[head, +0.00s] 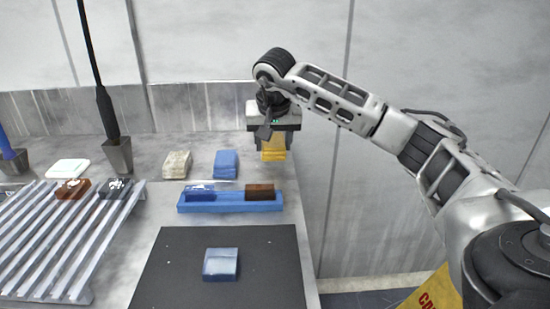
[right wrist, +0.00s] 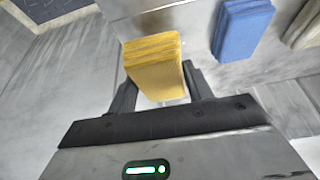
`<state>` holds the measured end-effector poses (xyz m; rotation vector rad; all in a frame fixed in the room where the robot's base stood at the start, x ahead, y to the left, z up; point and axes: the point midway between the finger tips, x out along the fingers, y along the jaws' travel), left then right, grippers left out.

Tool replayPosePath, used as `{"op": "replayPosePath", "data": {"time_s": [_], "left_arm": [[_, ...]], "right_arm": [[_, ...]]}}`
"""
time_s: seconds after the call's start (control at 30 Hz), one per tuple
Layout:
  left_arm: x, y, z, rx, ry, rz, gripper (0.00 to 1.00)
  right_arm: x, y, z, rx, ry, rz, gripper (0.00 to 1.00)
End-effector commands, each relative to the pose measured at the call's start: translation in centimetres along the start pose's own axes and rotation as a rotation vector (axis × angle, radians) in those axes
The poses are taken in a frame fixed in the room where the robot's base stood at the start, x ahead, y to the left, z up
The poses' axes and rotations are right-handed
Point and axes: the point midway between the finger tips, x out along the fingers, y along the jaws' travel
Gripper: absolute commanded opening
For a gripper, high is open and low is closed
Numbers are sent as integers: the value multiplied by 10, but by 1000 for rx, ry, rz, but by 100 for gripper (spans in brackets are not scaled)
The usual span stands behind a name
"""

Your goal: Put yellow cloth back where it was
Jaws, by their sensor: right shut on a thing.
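The yellow cloth (head: 273,149) is a folded stack at the back right of the grey bench, under my right gripper (head: 270,142). In the right wrist view the yellow cloth (right wrist: 155,72) sits between the two fingers of my right gripper (right wrist: 160,85), which is shut on it. I cannot tell whether the cloth touches the bench. A blue folded cloth (head: 226,164) and a beige folded cloth (head: 177,165) lie in a row to its left; the blue one also shows in the right wrist view (right wrist: 242,28). My left gripper does not show.
A blue tray (head: 230,207) holding a blue block and a brown block (head: 260,191) lies in front of the cloths. A black mat (head: 180,275) carries a pale blue block (head: 220,264). A slatted rack (head: 60,240) stands at left. The bench's right edge is close to the yellow cloth.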

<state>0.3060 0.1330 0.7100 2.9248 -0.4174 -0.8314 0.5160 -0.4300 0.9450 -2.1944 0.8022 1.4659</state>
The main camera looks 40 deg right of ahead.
Motion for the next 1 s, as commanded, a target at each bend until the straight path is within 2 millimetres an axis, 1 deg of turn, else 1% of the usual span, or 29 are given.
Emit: {"op": "replayPosePath", "data": {"time_s": [0.03,0.23,0.3,0.4,0.5,0.87,0.9,0.93,0.97,1.0], "left_arm": [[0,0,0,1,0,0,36],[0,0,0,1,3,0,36],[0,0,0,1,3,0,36],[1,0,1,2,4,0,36],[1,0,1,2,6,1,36],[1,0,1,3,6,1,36],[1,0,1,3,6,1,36],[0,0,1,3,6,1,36],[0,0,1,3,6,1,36],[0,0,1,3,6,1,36]], "right_arm": [[6,1,-1,1,-1,1,29],[18,3,-5,-1,-1,0,29],[26,5,-7,1,-2,0,29],[42,5,1,-3,-2,1,29],[51,5,5,-2,0,0,29],[55,4,6,-1,0,-1,29],[54,4,6,-1,0,-1,59],[54,4,6,-1,0,-1,67],[54,4,6,-1,0,-1,72],[54,4,6,-1,0,-1,72]]}}
